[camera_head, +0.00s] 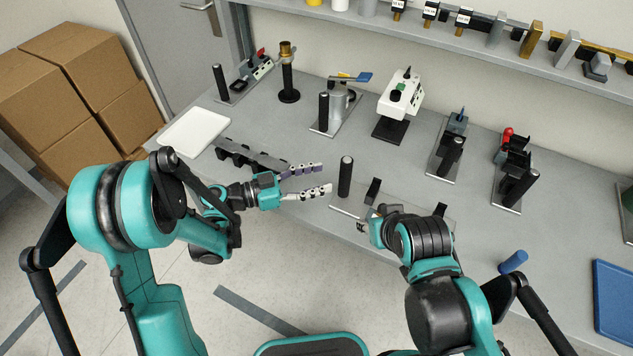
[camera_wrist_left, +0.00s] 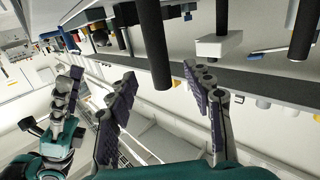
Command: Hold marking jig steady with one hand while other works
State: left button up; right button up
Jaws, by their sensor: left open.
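The likely marking jig is a flat plate (camera_head: 345,208) at the table's front edge, with an upright black handle (camera_head: 345,177) and a small tilted black piece (camera_head: 373,191). My left gripper (camera_head: 308,181) is open and empty, its fingers pointing at the handle from the left with a gap between. In the left wrist view a black post (camera_wrist_left: 155,45), seemingly that handle, stands beyond the open fingers. My right gripper (camera_head: 363,226) is low at the plate's front; my arm hides part of it and the plate. Its jaw opening is unclear.
A dark slotted bar (camera_head: 250,158) and white tray (camera_head: 194,132) lie left. Several fixtures with black handles stand behind, including a white box on a stand (camera_head: 400,95). A blue cylinder (camera_head: 513,262) and blue mat (camera_head: 613,300) are at right. Bare table lies between.

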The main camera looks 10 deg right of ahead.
aim_at(346, 172)
pick_arm(q)
jog(key=shift+m+h, duration=0.3)
jog(key=b+x, duration=0.1)
jog(key=x, duration=0.7)
jog(key=shift+s+f+b, duration=0.1)
jog(key=shift+b, duration=0.25)
